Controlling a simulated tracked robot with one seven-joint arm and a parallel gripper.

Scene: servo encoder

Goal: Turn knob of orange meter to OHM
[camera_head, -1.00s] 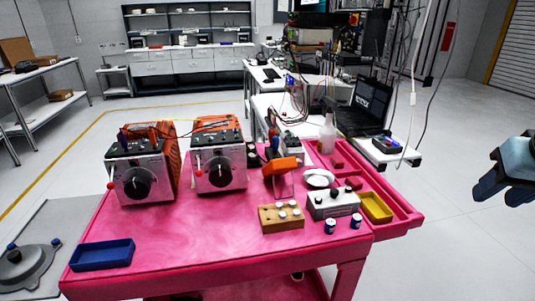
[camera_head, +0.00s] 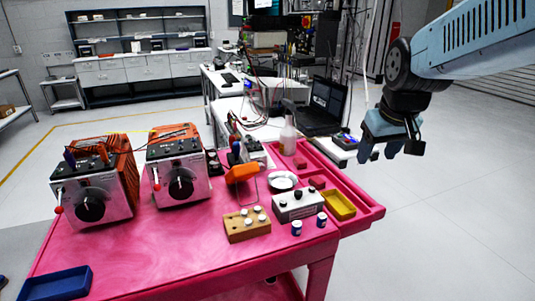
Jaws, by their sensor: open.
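A small orange device (camera_head: 242,172) that looks like a meter leans on a wire stand near the middle of the pink table; its dial and any OHM mark are too small to read. Two larger boxes with orange sides, a left one (camera_head: 92,195) and a right one (camera_head: 178,175), stand at the table's left. Each has a silver front with a big black knob: the left knob (camera_head: 90,208) and the right knob (camera_head: 181,186). My gripper (camera_head: 389,150) is open and empty, pointing down, in the air at the upper right, well apart from all of these.
On the pink table (camera_head: 165,250) are a wooden block with white knobs (camera_head: 246,224), a grey box with knobs (camera_head: 298,206), two small blue-and-white cans, a yellow tray (camera_head: 339,205), a white bowl (camera_head: 283,181), a bottle (camera_head: 288,136) and a blue tray (camera_head: 55,285). The table's middle front is clear.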

